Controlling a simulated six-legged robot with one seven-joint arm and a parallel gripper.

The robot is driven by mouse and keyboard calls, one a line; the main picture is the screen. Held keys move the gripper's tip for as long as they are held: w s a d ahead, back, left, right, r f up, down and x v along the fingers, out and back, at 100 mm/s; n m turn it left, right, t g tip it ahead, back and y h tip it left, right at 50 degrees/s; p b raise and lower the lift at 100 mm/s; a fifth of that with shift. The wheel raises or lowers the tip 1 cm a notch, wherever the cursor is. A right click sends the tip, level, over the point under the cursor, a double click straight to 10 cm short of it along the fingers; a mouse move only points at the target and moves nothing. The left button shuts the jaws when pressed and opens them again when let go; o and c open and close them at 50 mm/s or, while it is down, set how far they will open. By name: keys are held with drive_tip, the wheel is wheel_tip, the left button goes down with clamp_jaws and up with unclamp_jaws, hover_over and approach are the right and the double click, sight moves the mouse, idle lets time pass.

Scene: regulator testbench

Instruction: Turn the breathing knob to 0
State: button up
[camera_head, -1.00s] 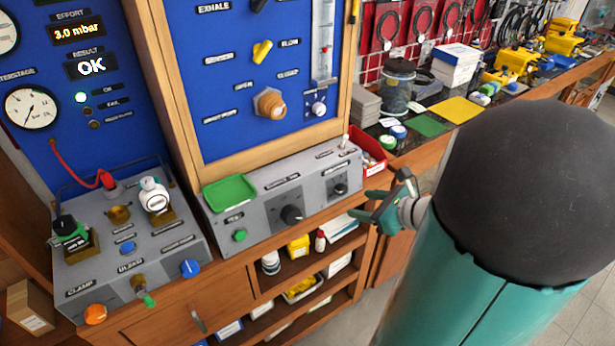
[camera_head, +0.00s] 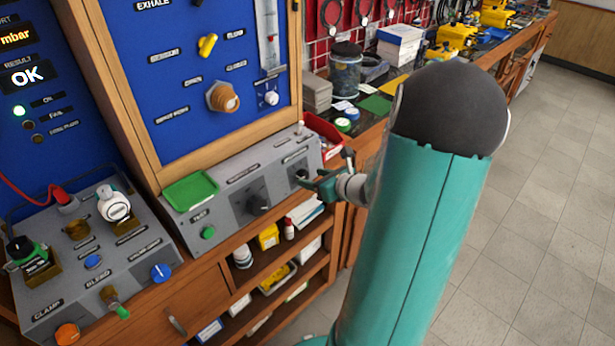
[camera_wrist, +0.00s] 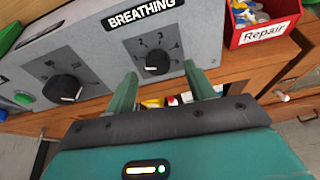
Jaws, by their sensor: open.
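The breathing knob (camera_wrist: 157,61) is a small black dial on the grey console, under a BREATHING label, in the wrist view. Numbers ring it; a small light mark shows near its lower left edge, but I cannot tell the exact setting. My gripper (camera_wrist: 160,70) is open and empty, with its two green fingers pointing at the panel on either side of the knob, apparently a little short of it. In the head view my gripper (camera_head: 318,180) is at the right end of the grey console (camera_head: 232,225), partly hiding the knob (camera_head: 299,174).
A larger black knob (camera_wrist: 63,88) is to the left on the same panel, with a green button (camera_wrist: 23,99) beyond it. A red Repair bin (camera_wrist: 263,27) stands to the right. Open shelves (camera_head: 285,285) lie below the console. A green tray (camera_head: 190,191) rests on top.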

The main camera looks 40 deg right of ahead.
sight(303, 175)
drive_tip(key=shift+x, duration=1.45)
drive_tip(key=shift+a, duration=0.15)
drive_tip(key=c, duration=1)
drive_tip(key=shift+n, duration=0.3)
drive_tip(key=n+h, duration=0.1)
drive_tip(key=n, duration=0.2)
drive_tip(key=shift+a+n, duration=0.15)
drive_tip(key=shift+n, duration=0.25)
drive_tip(key=shift+n+h, duration=0.6)
drive_tip(key=shift+n, duration=1.6)
drive_tip(key=shift+s, duration=0.1)
